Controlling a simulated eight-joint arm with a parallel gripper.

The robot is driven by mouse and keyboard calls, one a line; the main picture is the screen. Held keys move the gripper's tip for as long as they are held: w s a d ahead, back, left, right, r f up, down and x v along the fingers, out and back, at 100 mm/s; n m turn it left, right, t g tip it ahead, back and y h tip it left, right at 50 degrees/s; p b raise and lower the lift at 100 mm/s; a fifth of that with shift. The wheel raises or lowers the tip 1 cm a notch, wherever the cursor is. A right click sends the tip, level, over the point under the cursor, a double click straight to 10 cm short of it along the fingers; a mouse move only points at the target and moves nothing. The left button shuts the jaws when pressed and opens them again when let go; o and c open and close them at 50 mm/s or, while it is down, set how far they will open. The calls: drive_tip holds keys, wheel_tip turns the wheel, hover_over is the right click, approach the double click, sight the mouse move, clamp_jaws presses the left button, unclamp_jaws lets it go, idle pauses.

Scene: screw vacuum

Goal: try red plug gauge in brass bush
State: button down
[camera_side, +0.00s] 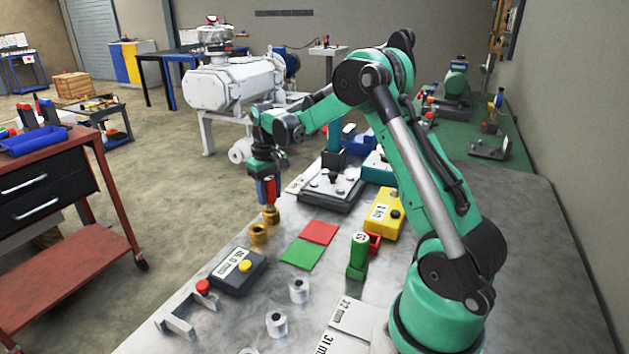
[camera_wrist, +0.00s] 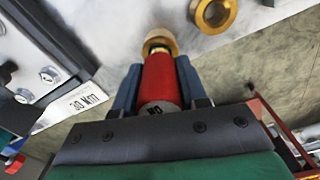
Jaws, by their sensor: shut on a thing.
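My gripper (camera_side: 265,181) is shut on the red plug gauge (camera_side: 270,191), which hangs upright with its lower end down. In the wrist view the red gauge (camera_wrist: 158,76) sits between the two fingers, with a label on its near end. A brass bush (camera_side: 271,215) is directly under the gauge, and it also shows in the wrist view (camera_wrist: 160,41). The gauge's tip is at this bush, but I cannot tell whether it is inside the bore. A second brass bush (camera_side: 259,234) stands close beside it, and also shows in the wrist view (camera_wrist: 216,13).
A red mat (camera_side: 319,232) and a green mat (camera_side: 300,254) lie to the right. A dark labelled box (camera_side: 236,272) is in front; a grey fixture (camera_side: 332,190) stands behind. A green gauge (camera_side: 358,255), yellow box (camera_side: 383,215) and metal bushes (camera_side: 299,290) stand on the bench.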

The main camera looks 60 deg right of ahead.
drive_tip(key=shift+f, duration=0.95)
idle(0.4)
idle(0.7)
drive_tip(key=shift+r, duration=3.05)
